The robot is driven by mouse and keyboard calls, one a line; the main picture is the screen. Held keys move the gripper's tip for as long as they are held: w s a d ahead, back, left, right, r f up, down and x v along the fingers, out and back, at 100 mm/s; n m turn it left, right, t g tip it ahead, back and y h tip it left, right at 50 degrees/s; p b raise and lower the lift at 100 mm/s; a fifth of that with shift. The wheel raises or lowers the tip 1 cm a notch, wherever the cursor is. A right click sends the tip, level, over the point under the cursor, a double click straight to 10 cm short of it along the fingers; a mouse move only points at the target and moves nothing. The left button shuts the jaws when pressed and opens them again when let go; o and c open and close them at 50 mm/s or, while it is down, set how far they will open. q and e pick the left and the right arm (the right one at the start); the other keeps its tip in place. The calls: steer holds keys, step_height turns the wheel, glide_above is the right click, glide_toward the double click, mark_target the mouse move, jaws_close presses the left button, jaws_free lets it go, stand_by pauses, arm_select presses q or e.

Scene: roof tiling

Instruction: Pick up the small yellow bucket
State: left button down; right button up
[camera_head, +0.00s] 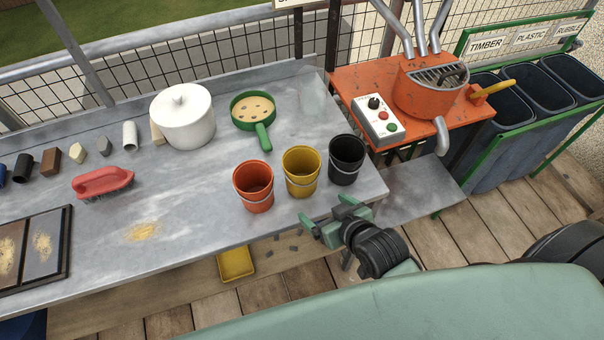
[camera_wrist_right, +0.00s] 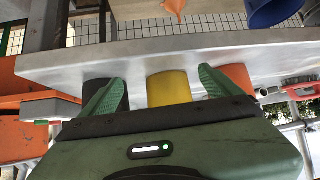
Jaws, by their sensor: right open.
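The small yellow bucket (camera_head: 301,173) stands upright on the metal table, between an orange-red bucket (camera_head: 254,188) and a black bucket (camera_head: 346,160). It has a thin wire handle. My right gripper (camera_head: 327,214) is open and empty at the table's front edge, just in front of the yellow and black buckets and apart from them. In the right wrist view, which looks upside down, the yellow bucket (camera_wrist_right: 169,88) shows between the two green fingers, farther off. My left gripper is not in view.
The metal table (camera_head: 200,225) also holds a white pot (camera_head: 182,115), a green pan (camera_head: 253,108), a red brush (camera_head: 103,182) and a dark tray (camera_head: 69,240). An orange machine (camera_head: 430,90) stands at right. A yellow tray (camera_head: 236,263) lies below the table edge.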

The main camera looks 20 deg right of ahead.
mark_target(309, 183)
steer(key=w+t, duration=0.1)
steer(key=t, duration=0.1)
steer(key=w+a+r+t+y, duration=0.1)
steer(key=w+t, duration=0.1)
steer(key=w+r+t, duration=0.1)
steer(key=w, duration=0.1)
steer(key=shift+w+a+t+y, duration=0.1)
steer(key=shift+a+t+y, duration=0.2)
steer(key=shift+t, duration=0.1)
steer(key=shift+w+a+r+t, duration=0.1)
steer(key=shift+r+t, duration=0.6)
steer(key=shift+t, duration=0.2)
steer(key=w, duration=0.2)
steer(key=w+p, duration=0.1)
steer(key=w, duration=0.1)
steer(key=w+a+p, duration=0.1)
steer(key=w, duration=0.2)
steer(key=shift+r, duration=0.3)
steer(key=shift+w+a+f, duration=0.1)
steer(key=shift+w, duration=0.2)
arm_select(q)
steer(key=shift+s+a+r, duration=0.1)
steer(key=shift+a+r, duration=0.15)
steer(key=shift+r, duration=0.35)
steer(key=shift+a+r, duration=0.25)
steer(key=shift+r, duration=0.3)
arm_select(e)
steer(key=shift+c, duration=0.3)
steer(key=c, duration=1.1)
